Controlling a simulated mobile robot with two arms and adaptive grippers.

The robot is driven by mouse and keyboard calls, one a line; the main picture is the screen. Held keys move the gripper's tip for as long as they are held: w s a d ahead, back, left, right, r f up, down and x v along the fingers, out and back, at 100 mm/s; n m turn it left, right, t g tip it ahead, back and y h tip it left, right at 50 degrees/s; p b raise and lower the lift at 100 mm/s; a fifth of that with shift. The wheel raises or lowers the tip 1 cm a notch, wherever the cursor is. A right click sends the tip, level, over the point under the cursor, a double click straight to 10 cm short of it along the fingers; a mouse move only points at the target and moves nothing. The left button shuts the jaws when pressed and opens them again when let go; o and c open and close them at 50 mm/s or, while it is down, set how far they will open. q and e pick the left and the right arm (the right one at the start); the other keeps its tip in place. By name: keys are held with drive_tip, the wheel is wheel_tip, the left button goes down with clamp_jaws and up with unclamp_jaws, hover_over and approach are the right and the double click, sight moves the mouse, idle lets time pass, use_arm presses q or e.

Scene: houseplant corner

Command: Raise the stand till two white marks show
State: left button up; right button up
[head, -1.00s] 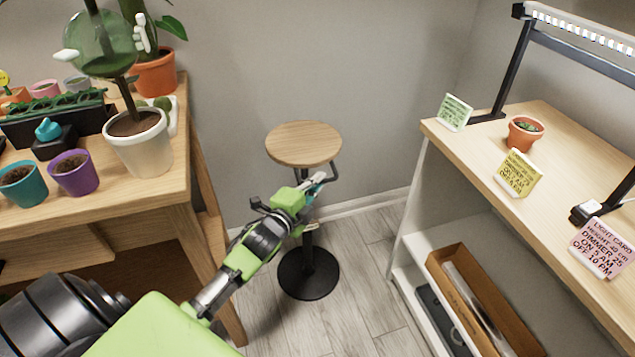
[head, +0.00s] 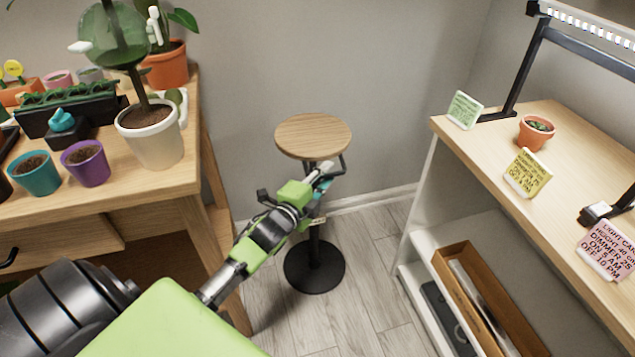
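The stand has a round wooden top (head: 313,136), a black post and a round black base (head: 314,267) on the floor. A black bent bar shows under the right side of the top. My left gripper (head: 323,178) is in front of the upper post, just below the top, close to that bar. Its fingers are small and overlap the stand, so I cannot tell if they are shut on it. A small pale tag (head: 318,221) shows on the post below the gripper. I cannot make out white marks; the gripper hides part of the post. My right gripper is not in view.
A wooden table (head: 125,190) with several pots, including a large white pot (head: 150,137), stands at left. A shelf unit (head: 470,135) with cards, a small terracotta pot (head: 536,133) and lamps stands at right. Floor around the base is clear.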

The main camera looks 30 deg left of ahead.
use_arm(q)
drive_tip(key=s+r, duration=0.1)
drive_tip(key=s, duration=1)
drive_tip(key=shift+s+d+r, duration=0.2)
drive_tip(key=shift+d+r, duration=0.2)
drive_tip(key=shift+f, duration=0.1)
